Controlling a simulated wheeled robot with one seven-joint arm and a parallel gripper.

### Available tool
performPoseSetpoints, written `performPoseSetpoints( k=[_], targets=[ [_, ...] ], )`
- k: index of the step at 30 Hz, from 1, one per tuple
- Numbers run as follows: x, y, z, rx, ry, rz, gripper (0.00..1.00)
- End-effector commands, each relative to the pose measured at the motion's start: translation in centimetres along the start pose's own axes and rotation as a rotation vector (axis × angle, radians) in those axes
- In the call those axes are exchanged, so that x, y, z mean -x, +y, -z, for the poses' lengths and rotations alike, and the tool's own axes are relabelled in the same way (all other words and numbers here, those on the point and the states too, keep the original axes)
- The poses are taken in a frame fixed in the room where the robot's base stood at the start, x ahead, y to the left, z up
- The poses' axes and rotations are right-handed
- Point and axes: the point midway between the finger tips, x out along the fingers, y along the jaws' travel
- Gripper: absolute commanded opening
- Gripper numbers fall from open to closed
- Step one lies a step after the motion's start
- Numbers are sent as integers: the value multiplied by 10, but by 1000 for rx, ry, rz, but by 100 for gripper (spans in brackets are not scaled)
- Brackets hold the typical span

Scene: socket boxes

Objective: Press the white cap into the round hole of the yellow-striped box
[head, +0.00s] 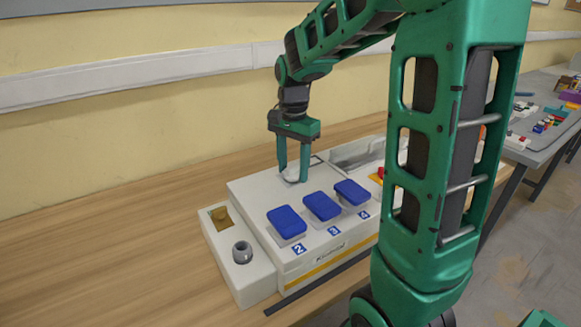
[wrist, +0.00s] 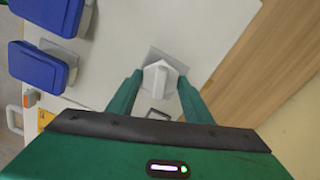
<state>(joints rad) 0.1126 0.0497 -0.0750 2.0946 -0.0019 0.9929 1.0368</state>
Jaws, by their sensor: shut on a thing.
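The yellow-striped box (head: 318,268) is a long white box on the wooden table, with blue flip covers along its front. My gripper (head: 292,178) points down over the top of the box, behind the covers. Its fingers are shut on the white cap (wrist: 160,75), a pale angular piece seen between them in the wrist view. A grey square plate (wrist: 153,54) shows around the cap on the box top. The round hole is not visible. I cannot tell how deep the cap sits.
A small white box (head: 237,262) with a grey round socket (head: 242,252) adjoins at the left. A wire handle (wrist: 158,113) lies near my fingers. Bare table (head: 110,225) is free at the left.

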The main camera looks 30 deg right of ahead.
Motion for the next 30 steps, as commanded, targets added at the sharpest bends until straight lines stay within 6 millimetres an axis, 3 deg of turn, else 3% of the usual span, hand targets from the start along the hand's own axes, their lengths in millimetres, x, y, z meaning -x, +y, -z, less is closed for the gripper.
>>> performPoseSetpoints(
  k=[6,7,9,24,30],
  targets=[
    [-4,1,0,-2,-3,-6,23],
    [-4,1,0,-2,-3,-6,53],
    [-4,1,0,-2,-2,-6,68],
    [-6,-3,-1,3,-3,-5,68],
    [17,-2,0,1,0,0,68]
  ],
)
